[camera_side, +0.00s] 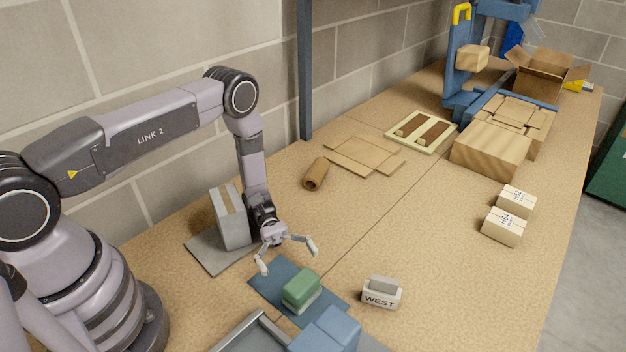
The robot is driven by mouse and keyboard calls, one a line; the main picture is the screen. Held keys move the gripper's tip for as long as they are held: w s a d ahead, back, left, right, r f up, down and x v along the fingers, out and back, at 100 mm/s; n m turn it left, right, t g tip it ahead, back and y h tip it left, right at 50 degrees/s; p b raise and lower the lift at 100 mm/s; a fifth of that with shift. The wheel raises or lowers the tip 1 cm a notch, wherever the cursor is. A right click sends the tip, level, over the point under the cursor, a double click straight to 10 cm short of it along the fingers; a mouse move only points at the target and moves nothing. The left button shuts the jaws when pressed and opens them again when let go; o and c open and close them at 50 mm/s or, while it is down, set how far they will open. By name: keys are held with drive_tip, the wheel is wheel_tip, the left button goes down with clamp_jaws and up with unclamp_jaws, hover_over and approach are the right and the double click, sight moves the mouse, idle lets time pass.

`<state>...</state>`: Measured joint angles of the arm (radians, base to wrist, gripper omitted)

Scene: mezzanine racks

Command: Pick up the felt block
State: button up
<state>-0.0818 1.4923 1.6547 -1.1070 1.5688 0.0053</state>
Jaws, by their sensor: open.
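A green block (300,287) with a pale lower layer, which looks like the felt block, lies on a dark blue mat (267,285) near the front of the bench. My gripper (288,258) is open, with its two fingers spread wide. In the picture it is just above and left of the green block, apart from it and with nothing between the fingers. The exact height of the fingertips above the mat is hard to tell.
A light blue block (327,332) and grey tray (250,332) are in front. A "WEST" holder (381,296) stands right. A grey box (230,218) stands behind my gripper. A brown roll (315,173), flat cardboard (362,156) and small boxes (503,227) lie farther back.

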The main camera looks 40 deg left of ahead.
sight(302, 285)
drive_tip(key=d, duration=0.1)
drive_tip(key=s+d, duration=0.1)
drive_tip(key=d+f, duration=0.1)
drive_tip(key=shift+s+d, duration=0.25)
drive_tip(key=shift+d, duration=0.05)
drive_tip(key=shift+s+d, duration=0.2)
drive_tip(key=shift+d, duration=0.35)
drive_tip(key=c, duration=1)
